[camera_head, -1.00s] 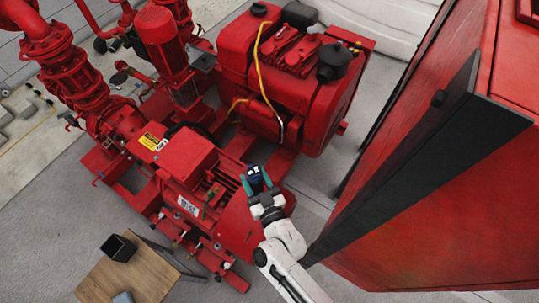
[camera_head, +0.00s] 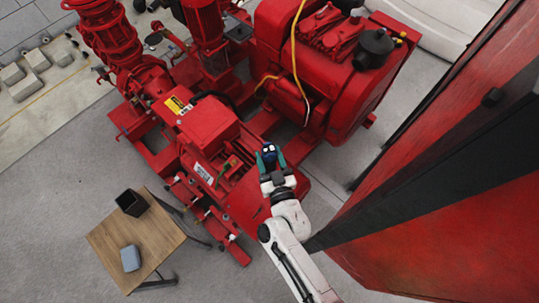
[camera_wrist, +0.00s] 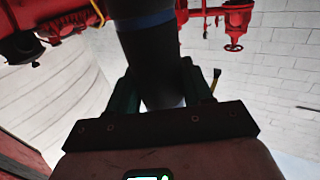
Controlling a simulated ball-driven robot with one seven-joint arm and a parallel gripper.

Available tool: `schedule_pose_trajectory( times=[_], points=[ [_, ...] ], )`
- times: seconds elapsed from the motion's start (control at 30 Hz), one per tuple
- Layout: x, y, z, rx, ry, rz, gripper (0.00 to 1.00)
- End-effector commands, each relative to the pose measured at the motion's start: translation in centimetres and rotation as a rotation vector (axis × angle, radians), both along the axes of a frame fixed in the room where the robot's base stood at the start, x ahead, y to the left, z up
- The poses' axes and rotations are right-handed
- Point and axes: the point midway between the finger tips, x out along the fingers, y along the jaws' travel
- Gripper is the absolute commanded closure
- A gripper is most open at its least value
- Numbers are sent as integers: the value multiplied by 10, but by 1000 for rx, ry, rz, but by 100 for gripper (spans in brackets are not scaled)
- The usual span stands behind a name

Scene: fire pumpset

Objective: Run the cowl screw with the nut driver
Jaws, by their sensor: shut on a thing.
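My gripper (camera_head: 269,162) is shut on the nut driver (camera_head: 269,150), a dark tool with a blue band, and holds it up over the red motor at the end of the pumpset. In the wrist view the driver (camera_wrist: 148,45) stands as a thick dark cylinder between the two green-edged fingers, running up out of the picture. Its working tip is out of sight there. The red motor cowl (camera_head: 247,206) lies just below and left of my gripper in the head view. I cannot make out the cowl screw, nor whether the driver touches the cowl.
A wooden table (camera_head: 157,240) at lower left bears a black open box (camera_head: 131,202) and a blue-grey block (camera_head: 130,258). A large red cabinet (camera_head: 450,240) stands close on the right. The red engine (camera_head: 335,75) is behind my gripper.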

Motion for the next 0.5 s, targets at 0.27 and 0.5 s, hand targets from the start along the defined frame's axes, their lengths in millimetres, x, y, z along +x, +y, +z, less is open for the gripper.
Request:
schedule_pose_trajectory(
  times=[0.27,0.5],
  points=[
    [1,0,-32,2,-5,-1,86],
    [1,0,-52,2,-5,-2,86]
  ],
)
